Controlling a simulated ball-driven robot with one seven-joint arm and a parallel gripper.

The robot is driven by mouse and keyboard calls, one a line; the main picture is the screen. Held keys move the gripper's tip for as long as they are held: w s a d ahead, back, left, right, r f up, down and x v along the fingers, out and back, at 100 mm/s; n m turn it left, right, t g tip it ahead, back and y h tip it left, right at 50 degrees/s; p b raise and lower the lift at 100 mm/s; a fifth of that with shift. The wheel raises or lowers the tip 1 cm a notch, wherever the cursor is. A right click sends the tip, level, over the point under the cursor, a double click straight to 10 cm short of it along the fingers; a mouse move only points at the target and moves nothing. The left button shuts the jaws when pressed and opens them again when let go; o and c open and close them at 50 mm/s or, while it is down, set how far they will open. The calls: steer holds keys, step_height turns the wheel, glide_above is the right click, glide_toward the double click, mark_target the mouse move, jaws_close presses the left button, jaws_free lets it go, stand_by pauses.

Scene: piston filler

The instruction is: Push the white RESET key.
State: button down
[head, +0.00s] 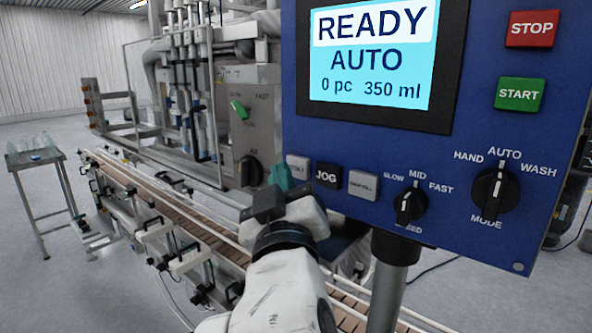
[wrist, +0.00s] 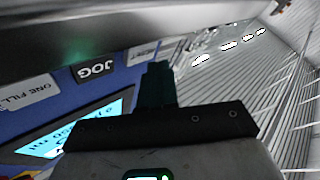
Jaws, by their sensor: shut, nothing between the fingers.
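The white key left of the black JOG key (head: 327,175) is likely the RESET key (head: 299,165); its label is too small to read. It sits at the lower left corner of the blue control panel (head: 350,150). In the wrist view it shows as a pale key (wrist: 142,53) beyond JOG, partly behind my fingers. My gripper (head: 280,176) is shut and empty, its teal fingertips just left of this key in the head view. In the wrist view the fingertips (wrist: 158,70) overlap the key's right side; I cannot tell whether they touch it.
The panel screen (head: 370,55) reads READY, AUTO, 0 pc, 350 ml. A second white key (head: 362,186) sits right of JOG, with a speed knob (head: 411,205) and mode knob (head: 495,190) beyond. START (head: 520,94) and STOP (head: 532,28) are higher right. A conveyor (head: 165,200) runs behind my arm.

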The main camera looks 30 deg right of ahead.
steer(key=shift+s+a+b, duration=0.25)
steer(key=shift+a, duration=0.55)
steer(key=shift+s+a+b, duration=0.3)
steer(key=shift+a, duration=0.5)
steer(key=shift+s+a+b, duration=0.25)
steer(key=shift+a, duration=0.55)
